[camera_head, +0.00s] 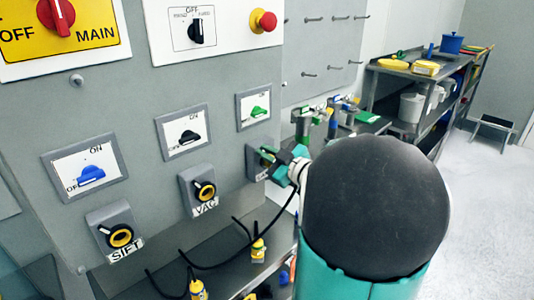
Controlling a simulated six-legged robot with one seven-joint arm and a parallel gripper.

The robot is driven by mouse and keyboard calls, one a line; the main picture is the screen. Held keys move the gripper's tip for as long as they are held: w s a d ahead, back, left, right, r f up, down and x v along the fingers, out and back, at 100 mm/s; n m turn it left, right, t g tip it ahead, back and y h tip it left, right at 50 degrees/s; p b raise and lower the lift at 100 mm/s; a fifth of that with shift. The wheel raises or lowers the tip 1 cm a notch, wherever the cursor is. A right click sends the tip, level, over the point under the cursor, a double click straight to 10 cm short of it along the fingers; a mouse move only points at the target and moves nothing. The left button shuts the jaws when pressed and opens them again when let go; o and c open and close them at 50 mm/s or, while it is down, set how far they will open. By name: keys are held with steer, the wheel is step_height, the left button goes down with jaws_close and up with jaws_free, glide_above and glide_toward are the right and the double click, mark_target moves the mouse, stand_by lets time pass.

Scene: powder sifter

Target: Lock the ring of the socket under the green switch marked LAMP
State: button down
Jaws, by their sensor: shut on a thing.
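The green switch (259,112) is on a white plate at the right of the grey panel. Its lettering is too small to read. The socket (254,164) under it is a grey housing, mostly covered by my gripper. My gripper (267,155) has its green and dark fingers at the front of this socket and is shut on the socket's ring. The ring is hidden between the fingers, so its turn position cannot be told.
A red knob (265,20) sticks out above.

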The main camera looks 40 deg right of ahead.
mark_target(272, 142)
steer(key=shift+d+r+m, duration=0.2)
steer(key=shift+d+m, duration=0.3)
steer(key=shift+m, duration=0.7)
steer(key=m, duration=0.2)
steer(key=d+m, duration=0.1)
steer(key=shift+d+r+m, duration=0.1)
steer(key=shift+d+m, duration=0.2)
steer(key=shift+m, duration=0.1)
steer(key=d+m, duration=0.1)
steer(key=m, duration=0.1)
steer(key=shift+d+m, duration=0.1)
steer(key=shift+m, duration=0.2)
steer(key=shift+d+f+m, duration=0.2)
steer(key=shift+d+m, duration=0.1)
steer(key=shift+m, duration=0.5)
steer(key=shift+d+f+m, duration=0.15)
steer(key=shift+d+m, duration=0.15)
steer(key=shift+m, duration=0.5)
steer(key=c, duration=1.5)
jaws_free()
